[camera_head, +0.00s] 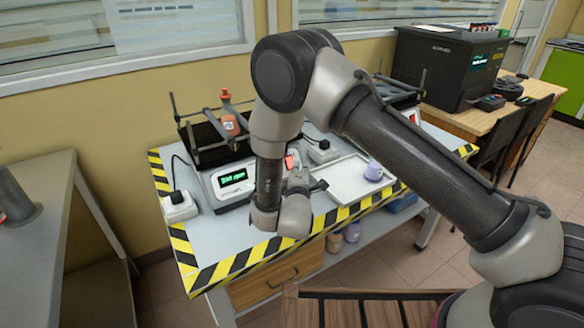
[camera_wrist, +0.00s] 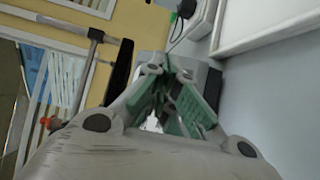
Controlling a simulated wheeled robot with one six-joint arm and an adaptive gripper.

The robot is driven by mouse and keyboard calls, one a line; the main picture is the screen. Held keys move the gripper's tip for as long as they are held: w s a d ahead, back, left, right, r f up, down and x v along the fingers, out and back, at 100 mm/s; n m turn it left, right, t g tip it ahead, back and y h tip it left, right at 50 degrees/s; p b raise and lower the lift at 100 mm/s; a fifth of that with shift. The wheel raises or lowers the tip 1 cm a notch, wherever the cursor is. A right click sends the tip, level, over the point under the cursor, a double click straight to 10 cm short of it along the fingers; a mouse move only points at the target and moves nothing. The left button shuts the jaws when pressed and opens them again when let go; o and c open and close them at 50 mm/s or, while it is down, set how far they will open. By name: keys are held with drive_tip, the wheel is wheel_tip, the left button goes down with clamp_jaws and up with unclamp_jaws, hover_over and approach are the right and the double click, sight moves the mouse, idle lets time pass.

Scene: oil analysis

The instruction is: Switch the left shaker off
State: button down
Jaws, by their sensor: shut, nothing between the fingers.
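The left shaker (camera_head: 222,187) stands on the striped-edge table with its green display (camera_head: 232,178) lit. Its dark clamp frame holds an orange-brown bottle (camera_head: 230,125). A red lit part (camera_head: 291,160) shows at the shaker's right side, just beyond my gripper. My gripper (camera_head: 318,186) is low over the table, right of the display, partly hidden by my wrist. In the wrist view my gripper (camera_wrist: 172,72) is shut and empty, in front of a grey-and-dark body. I cannot tell whether the fingertips touch it. The right shaker is mostly hidden behind my arm; its red display (camera_head: 413,117) shows.
A white tray (camera_head: 345,190) with a purple-capped bottle (camera_head: 373,171) lies right of my gripper. White socket boxes (camera_head: 179,207) (camera_head: 322,151) with black plugs stand on either side of the left shaker. A black machine (camera_head: 445,65) stands on the wooden desk behind.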

drive_tip(key=shift+w, duration=0.1)
idle(0.7)
drive_tip(key=shift+w+a+f, duration=0.2)
drive_tip(key=shift+f, duration=0.05)
drive_tip(key=shift+w+a+f, duration=0.15)
drive_tip(key=shift+w, duration=0.05)
idle(0.7)
idle(0.3)
drive_tip(key=shift+s+d+r, duration=0.35)
drive_tip(key=shift+s+r, duration=0.05)
drive_tip(key=shift+s, duration=0.1)
drive_tip(key=shift+s+d+r, duration=0.6)
drive_tip(key=shift+s+r, duration=0.15)
drive_tip(key=shift+s, duration=0.1)
drive_tip(key=shift+s+d+r, duration=0.55)
drive_tip(key=shift+s+r, duration=0.15)
drive_tip(key=shift+s, duration=0.15)
